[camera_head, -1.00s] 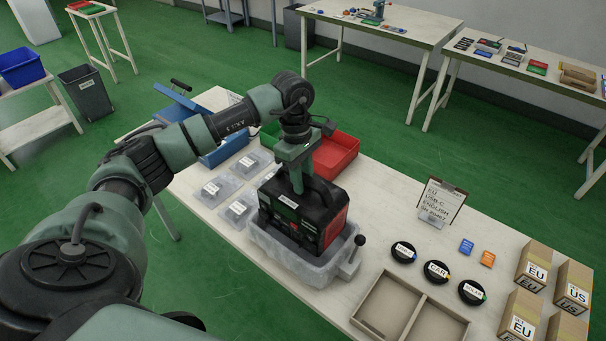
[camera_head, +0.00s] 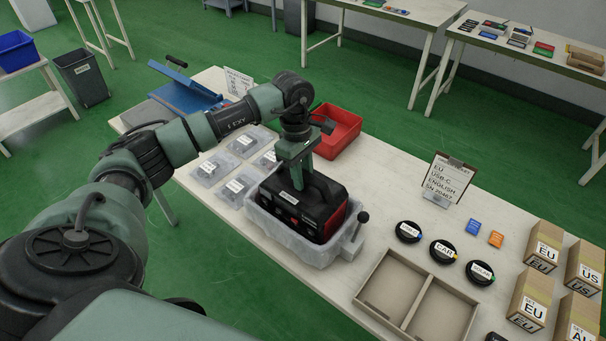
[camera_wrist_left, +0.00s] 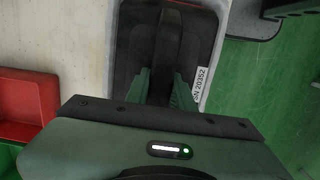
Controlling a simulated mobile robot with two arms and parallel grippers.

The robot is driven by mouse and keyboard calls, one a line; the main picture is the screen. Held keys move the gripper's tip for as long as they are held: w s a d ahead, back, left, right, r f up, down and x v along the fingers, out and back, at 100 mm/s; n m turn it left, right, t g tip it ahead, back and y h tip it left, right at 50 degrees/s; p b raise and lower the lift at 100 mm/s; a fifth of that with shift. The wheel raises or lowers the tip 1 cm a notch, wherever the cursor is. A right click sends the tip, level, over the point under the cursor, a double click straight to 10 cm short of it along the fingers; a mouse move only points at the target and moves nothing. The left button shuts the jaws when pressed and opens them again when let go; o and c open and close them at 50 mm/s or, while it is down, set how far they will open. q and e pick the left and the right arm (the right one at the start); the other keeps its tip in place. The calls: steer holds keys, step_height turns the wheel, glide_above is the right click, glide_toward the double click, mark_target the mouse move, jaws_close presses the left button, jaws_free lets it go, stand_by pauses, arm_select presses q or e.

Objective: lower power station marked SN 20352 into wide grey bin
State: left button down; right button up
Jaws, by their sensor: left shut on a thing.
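The black and red power station (camera_head: 318,212) sits inside the wide grey bin (camera_head: 290,246), its upper part standing above the rim. In the left wrist view the power station (camera_wrist_left: 140,48) carries a white label reading SN 20352 (camera_wrist_left: 199,86). My left gripper (camera_head: 296,180) is above it, with its fingers shut on the dark top handle (camera_wrist_left: 166,50). How close the power station's underside is to the bin floor is hidden by the bin walls. My right gripper is not in view.
A red bin (camera_head: 337,130) stands behind. Several small clear boxes (camera_head: 222,170) lie left of the grey bin. A small black knob (camera_head: 363,217) stands at the bin's right side.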

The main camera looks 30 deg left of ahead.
arm_select(q)
steer(key=shift+w+r, duration=0.1)
steer(key=shift+r, duration=0.2)
steer(key=c, duration=1.1)
jaws_free()
steer(key=shift+d, duration=0.1)
steer(key=shift+s+f, duration=0.3)
steer(key=shift+s, duration=0.05)
step_height(320, 180, up, 22)
steer(key=p, duration=1.2)
steer(key=shift+w+r, duration=0.1)
